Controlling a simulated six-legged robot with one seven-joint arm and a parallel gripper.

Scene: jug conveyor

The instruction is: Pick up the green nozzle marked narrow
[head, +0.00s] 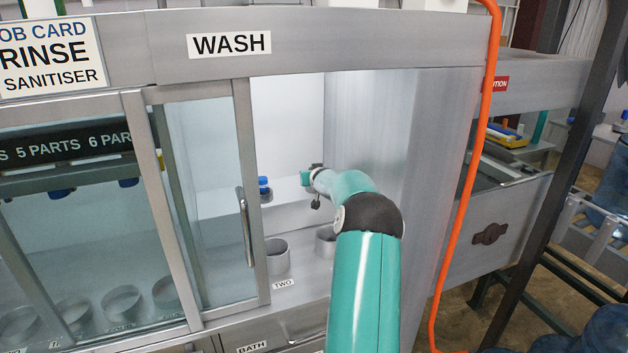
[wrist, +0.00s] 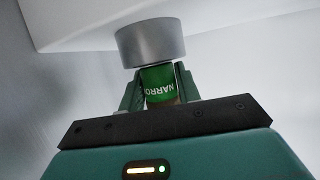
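The green nozzle (wrist: 160,84) shows in the wrist view with white letters reading "NARRO", the rest turned out of sight. It is between the two fingers of my gripper (wrist: 160,88), which lie close against its sides. A grey round cup (wrist: 151,42) is at the nozzle's far end; whether they touch I cannot tell.
Grey cups (head: 277,255) stand on the cabinet floor near the "TWO" label. The sliding glass door (head: 208,190) is at the left, and an orange hose (head: 470,180) hangs at the right.

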